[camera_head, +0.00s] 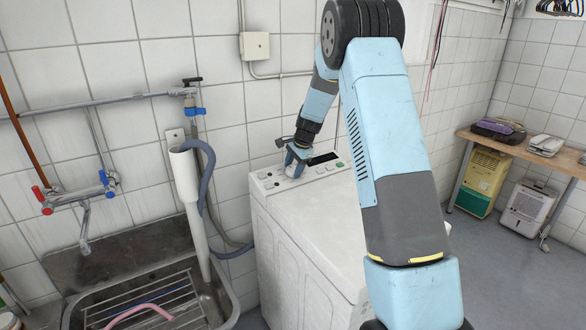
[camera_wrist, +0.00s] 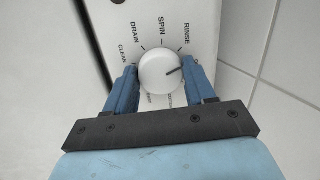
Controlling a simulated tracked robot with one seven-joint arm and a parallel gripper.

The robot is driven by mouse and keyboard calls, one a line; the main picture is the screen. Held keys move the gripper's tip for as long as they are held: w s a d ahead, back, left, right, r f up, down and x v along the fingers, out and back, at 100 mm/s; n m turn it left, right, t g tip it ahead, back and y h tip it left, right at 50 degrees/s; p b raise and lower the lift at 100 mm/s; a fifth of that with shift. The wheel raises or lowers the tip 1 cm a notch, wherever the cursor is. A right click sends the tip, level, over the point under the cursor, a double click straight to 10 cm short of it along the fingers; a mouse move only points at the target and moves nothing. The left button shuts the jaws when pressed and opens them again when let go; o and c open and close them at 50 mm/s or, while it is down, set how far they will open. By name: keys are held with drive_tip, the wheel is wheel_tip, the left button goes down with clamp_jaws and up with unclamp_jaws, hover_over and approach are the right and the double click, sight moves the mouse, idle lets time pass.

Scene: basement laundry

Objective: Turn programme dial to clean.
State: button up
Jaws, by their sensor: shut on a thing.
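The programme dial (camera_wrist: 158,66) is a round white knob on a white panel. Printed labels ring it: CLEAN at left, then DRAIN, SPIN at the top and RINSE at upper right. Lower labels are partly hidden by my gripper. The dial's dark pointer line points right and slightly up, below RINSE and away from CLEAN. My gripper (camera_wrist: 160,78) is shut on the dial, one blue finger on each side. In the head view my gripper (camera_head: 298,158) is at the control panel (camera_head: 318,172) on top of the white washing machine (camera_head: 300,240).
A metal sink (camera_head: 225,300) with a rack stands left of the machine. A grey hose (camera_head: 207,165) and white standpipe (camera_head: 190,190) rise between them. The tiled wall is close behind the panel. A wooden bench (camera_head: 520,150) stands at right, with open floor before it.

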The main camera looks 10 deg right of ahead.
drive_tip(key=n, duration=0.7)
drive_tip(key=shift+f+g, duration=0.1)
drive_tip(key=shift+g, duration=0.3)
drive_tip(key=n, duration=0.3)
drive_tip(key=n+h, duration=0.1)
drive_tip(key=n, duration=0.2)
drive_tip(key=shift+n+g, duration=0.3)
drive_tip(key=shift+n, duration=0.1)
drive_tip(key=n, duration=0.7)
drive_tip(key=shift+h, duration=0.4)
drive_tip(key=n, duration=0.6)
drive_tip(key=shift+s+f+n+h, duration=0.1)
drive_tip(key=shift+n+h, duration=0.2)
drive_tip(key=o, duration=0.7)
drive_tip(key=shift+o, duration=1.6)
drive_tip(key=shift+r, duration=0.2)
